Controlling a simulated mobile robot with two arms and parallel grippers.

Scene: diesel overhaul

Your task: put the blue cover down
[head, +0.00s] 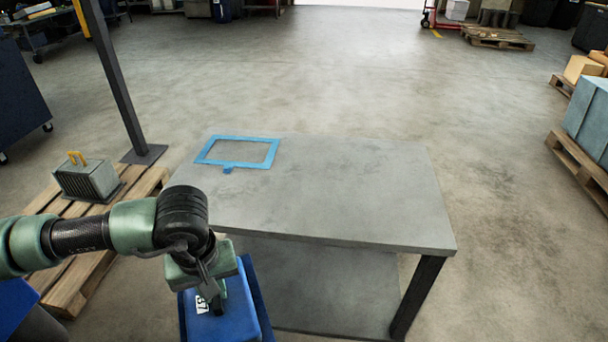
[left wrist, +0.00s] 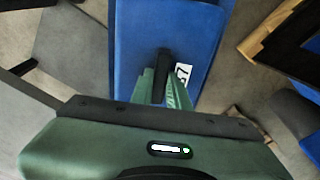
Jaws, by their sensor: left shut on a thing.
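The blue cover (head: 243,316) is a box-like blue piece with a white label and a black handle. It is at the bottom of the head view, in front of the near left corner of the table (head: 340,200). My left gripper (head: 214,300) is shut on its black handle from above. In the left wrist view the fingers (left wrist: 164,88) close around the handle (left wrist: 160,62), and the cover (left wrist: 205,45) extends beneath. A blue rectangular outline (head: 215,162) with a small tab lies on the far left of the tabletop. My right gripper is not in view.
The tabletop is otherwise bare. A wooden pallet (head: 75,268) with a grey finned part (head: 88,180) is at the left, near a dark post (head: 118,85). A pallet with blue-grey boxes (head: 590,120) is at the right edge. Open floor lies behind the table.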

